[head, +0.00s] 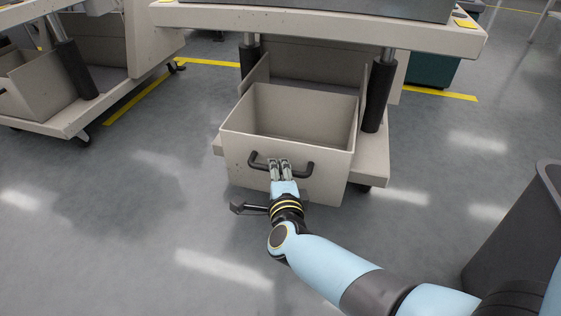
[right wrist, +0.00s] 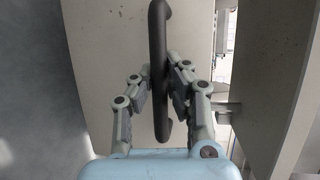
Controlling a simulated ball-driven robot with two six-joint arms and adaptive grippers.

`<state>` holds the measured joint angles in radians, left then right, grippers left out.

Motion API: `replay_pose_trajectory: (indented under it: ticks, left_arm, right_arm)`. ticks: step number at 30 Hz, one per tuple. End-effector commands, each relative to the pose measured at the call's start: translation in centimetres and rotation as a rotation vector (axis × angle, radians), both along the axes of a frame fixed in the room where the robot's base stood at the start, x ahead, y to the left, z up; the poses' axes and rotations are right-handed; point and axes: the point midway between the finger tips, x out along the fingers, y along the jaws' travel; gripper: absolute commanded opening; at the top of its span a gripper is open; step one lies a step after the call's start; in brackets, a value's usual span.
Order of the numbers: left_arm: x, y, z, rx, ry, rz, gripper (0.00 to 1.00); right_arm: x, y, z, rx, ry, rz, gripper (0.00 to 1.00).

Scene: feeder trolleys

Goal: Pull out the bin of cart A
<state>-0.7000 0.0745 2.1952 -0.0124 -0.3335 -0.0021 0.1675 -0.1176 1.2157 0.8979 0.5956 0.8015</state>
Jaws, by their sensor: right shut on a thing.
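The beige bin (head: 325,172) sits low in the cart (head: 330,25) at the middle of the head view. It is open at the top, and the inside that shows looks empty. Its front sticks out past the cart's top. A black bar handle (head: 306,166) is on its front face. My right gripper (head: 279,163) is shut on this handle, and the right wrist view shows the fingers on both sides of the handle (right wrist: 158,70). The bin's front wall (right wrist: 105,30) lies behind the fingers. My left gripper is not in view.
Another beige cart (head: 150,45) with its own bin (head: 38,85) stands at the left. A dark grey container (head: 515,215) stands at the right. Yellow floor lines (head: 137,97) run beside the carts. The grey floor in front is clear.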

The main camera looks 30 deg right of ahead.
Motion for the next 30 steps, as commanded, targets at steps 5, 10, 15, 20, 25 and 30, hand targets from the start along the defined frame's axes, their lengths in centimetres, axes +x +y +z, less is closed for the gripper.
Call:
replay_pose_trajectory:
  ticks: [5, 10, 15, 20, 25, 30]
  left_arm:
    - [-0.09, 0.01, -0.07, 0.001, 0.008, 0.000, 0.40]
    - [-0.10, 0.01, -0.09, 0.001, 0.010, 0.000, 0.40]
    - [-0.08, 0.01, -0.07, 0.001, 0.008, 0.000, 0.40]
    - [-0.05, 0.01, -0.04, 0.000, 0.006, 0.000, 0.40]
    - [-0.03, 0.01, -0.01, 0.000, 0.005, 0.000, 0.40]
    - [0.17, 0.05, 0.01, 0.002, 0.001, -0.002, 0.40]
  right_arm:
    - [-0.52, 0.45, -0.23, -0.001, 0.006, 0.001, 0.00]
    - [-0.56, 0.47, -0.26, -0.001, 0.006, 0.001, 0.00]
    - [-0.55, 0.47, -0.28, -0.001, 0.006, 0.001, 0.13]
    - [-0.50, 0.44, -0.20, 0.000, 0.004, 0.001, 0.34]
    - [-0.44, 0.43, -0.11, 0.000, 0.002, 0.000, 0.38]
    - [-0.42, 0.42, -0.07, 0.000, 0.001, 0.000, 0.38]
